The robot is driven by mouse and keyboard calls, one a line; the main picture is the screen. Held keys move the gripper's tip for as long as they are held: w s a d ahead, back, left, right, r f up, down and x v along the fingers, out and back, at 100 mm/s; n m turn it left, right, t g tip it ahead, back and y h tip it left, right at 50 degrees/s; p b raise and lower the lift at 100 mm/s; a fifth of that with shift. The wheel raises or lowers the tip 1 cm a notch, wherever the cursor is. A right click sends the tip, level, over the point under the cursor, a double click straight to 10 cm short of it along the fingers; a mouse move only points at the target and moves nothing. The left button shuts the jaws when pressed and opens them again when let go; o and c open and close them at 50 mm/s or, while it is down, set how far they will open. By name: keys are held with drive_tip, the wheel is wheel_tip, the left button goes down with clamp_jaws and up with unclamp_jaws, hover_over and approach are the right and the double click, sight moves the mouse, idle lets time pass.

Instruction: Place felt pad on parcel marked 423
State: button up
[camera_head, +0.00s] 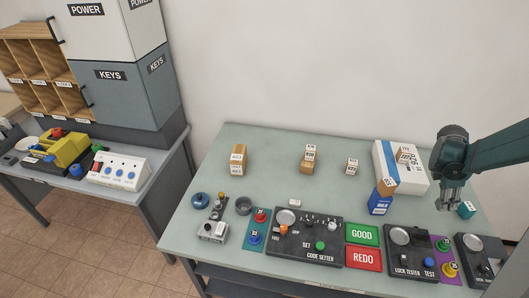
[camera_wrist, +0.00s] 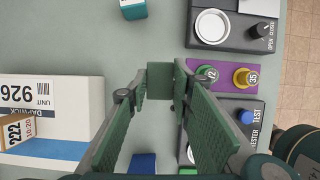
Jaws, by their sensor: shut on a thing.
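My gripper (camera_head: 452,205) is over the right part of the table, above the gap between the large white parcel and the teal block. In the wrist view its fingers are closed on a small dark green square piece (camera_wrist: 160,80), which looks like the felt pad. It is held clear of the table. I cannot read 423 for certain on any parcel.
The large white parcel 926 (camera_wrist: 70,100) carries a small parcel marked 222 (camera_wrist: 15,132). A blue box (camera_head: 380,205) and a teal block (camera_head: 466,209) stand nearby. Front panels include the code setter (camera_head: 310,255), GOOD (camera_head: 362,234), REDO (camera_head: 363,258) and the lock tester (camera_head: 408,272).

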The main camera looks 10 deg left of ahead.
drive_tip(key=w+a+r+n+t+p, duration=0.1)
drive_tip(key=w+a+n, duration=0.1)
drive_tip(key=w+a, duration=0.55)
drive_tip(key=w+a+r+n+t+p, duration=0.1)
drive_tip(key=w+a+r+n, duration=0.3)
drive_tip(key=a, duration=0.7)
wheel_tip(320, 180, up, 5)
drive_tip(key=n+t+y+p, duration=0.2)
drive_tip(key=n+y+p, duration=0.25)
drive_tip(key=n, duration=0.75)
hover_over(239, 151)
drive_tip(key=s, duration=0.2)
drive_tip(key=shift+w+a+f, duration=0.1)
drive_tip(key=shift+w+f, duration=0.1)
drive_tip(key=shift+f, duration=0.15)
drive_tip(key=shift+f, duration=3)
drive_tip(key=shift+f, duration=1.9)
